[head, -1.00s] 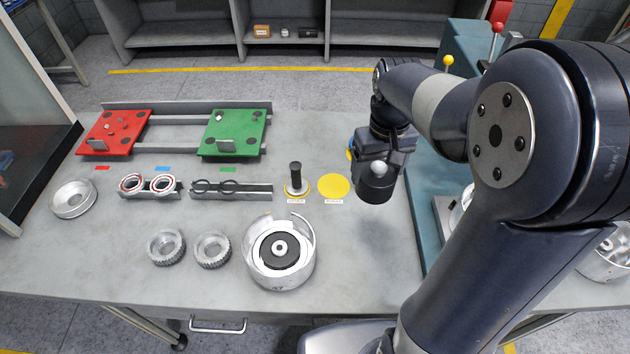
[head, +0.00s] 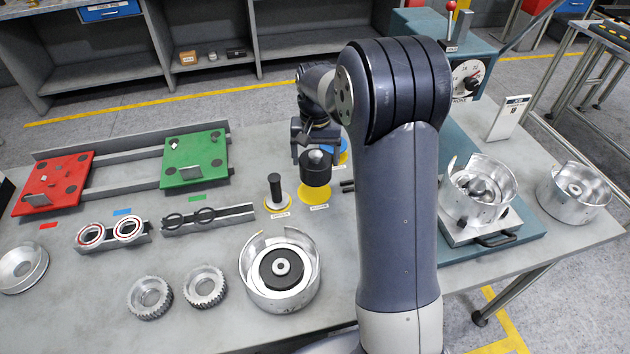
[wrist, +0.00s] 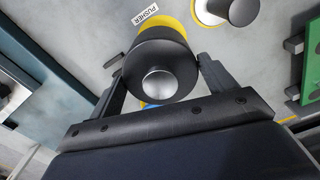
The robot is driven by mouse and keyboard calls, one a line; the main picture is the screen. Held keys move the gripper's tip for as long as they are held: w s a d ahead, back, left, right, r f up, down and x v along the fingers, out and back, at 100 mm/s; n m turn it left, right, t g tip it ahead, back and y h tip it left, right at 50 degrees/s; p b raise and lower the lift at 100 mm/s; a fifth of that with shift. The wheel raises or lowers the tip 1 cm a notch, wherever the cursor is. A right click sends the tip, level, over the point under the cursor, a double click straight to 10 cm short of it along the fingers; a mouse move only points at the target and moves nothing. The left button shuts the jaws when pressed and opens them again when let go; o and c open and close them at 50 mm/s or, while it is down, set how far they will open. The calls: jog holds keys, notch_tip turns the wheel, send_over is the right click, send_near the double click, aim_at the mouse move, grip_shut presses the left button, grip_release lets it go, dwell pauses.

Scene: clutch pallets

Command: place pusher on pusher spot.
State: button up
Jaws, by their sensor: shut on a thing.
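The pusher (head: 316,173) is a black cylinder with a rounded silver knob on top. My gripper (head: 315,150) is shut on it, with one finger on each side, and holds it upright. In the wrist view the pusher (wrist: 158,58) sits between the two fingers of my gripper (wrist: 162,88). The yellow round pusher spot (head: 317,197) lies under the pusher, with its near edge showing. In the wrist view the spot (wrist: 180,25) shows past the pusher, beside a label reading PUSHER (wrist: 143,15). I cannot tell whether the pusher touches it.
A black-handled tool (head: 274,190) stands close left on another yellow spot. A blue disc (head: 343,158) lies behind the gripper. A grey rack (head: 208,220) and a silver housing (head: 280,298) are nearer. Green (head: 196,170) and red (head: 52,190) pallets stand left.

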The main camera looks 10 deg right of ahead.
aim_at(316, 154)
jog(key=shift+f+p, duration=0.4)
jog(key=shift+f, duration=2.85)
jog(key=shift+f, duration=0.1)
jog(key=shift+f, duration=0.15)
jog(key=o, duration=1.1)
jog(key=shift+c, duration=0.2)
notch_tip(316, 154, up, 12)
jog(key=shift+r+b, duration=0.25)
jog(key=shift+b, duration=0.25)
